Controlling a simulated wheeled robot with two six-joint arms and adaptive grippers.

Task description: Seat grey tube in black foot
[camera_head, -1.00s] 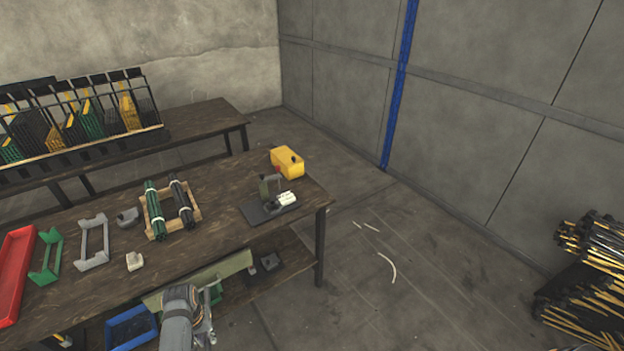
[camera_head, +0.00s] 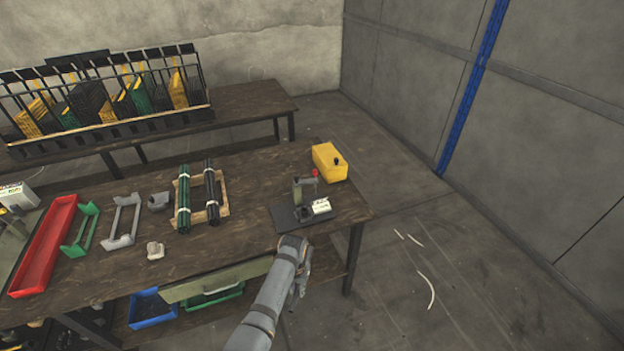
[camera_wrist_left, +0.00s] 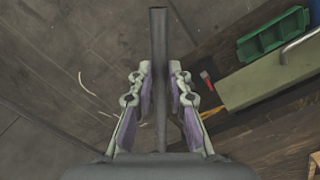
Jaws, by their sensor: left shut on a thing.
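My left gripper (camera_head: 302,272) is in front of the table's front edge, just below the small press (camera_head: 303,196) in the head view. In the left wrist view the gripper (camera_wrist_left: 160,82) is shut on a straight dark grey tube (camera_wrist_left: 158,35), which runs lengthwise between the fingers and sticks out past the fingertips. I cannot make out the tube in the head view. The press stands on a dark base plate (camera_head: 284,217) with a white label. I cannot tell for certain which thing is the black foot. My right gripper is not in view.
On the table are a wooden rack (camera_head: 222,207) with green and black tubes, a yellow box (camera_head: 329,162), a red tray (camera_head: 42,250) and a pale fitting (camera_head: 155,250). A drawer (camera_head: 215,282) juts out below. Open floor (camera_head: 450,270) lies to the right.

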